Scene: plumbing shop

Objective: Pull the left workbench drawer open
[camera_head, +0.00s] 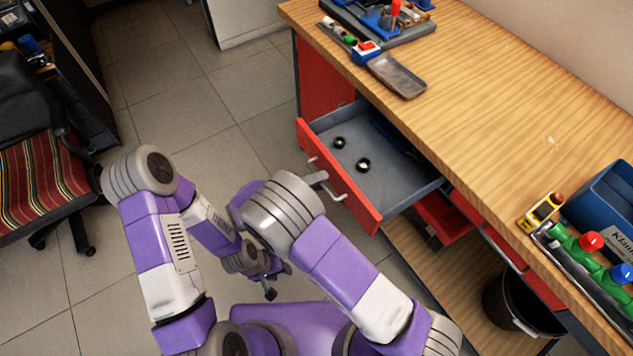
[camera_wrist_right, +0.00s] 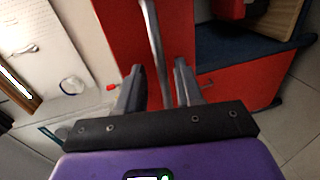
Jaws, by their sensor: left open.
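The left workbench drawer (camera_head: 375,215) has a red front and a grey inside, and it stands pulled well out from under the wooden top. Its silver bar handle (camera_head: 336,192) is on the red front; the bar (camera_wrist_right: 151,35) also shows in the right wrist view. My right gripper (camera_head: 318,179) is at the handle, mostly hidden behind its own arm in the head view. In the right wrist view its fingers (camera_wrist_right: 158,68) stand apart on either side of the bar, with gaps visible. My left gripper (camera_head: 279,281) is open and empty, low and away from the drawer.
Two dark rings (camera_head: 363,165) lie in the drawer. The workbench top (camera_head: 490,110) carries a grey tray (camera_head: 397,76) and, at the right, a blue bin (camera_head: 605,205). A black bucket (camera_head: 520,300) stands below. A striped chair (camera_head: 40,180) is at left; tiled floor between is clear.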

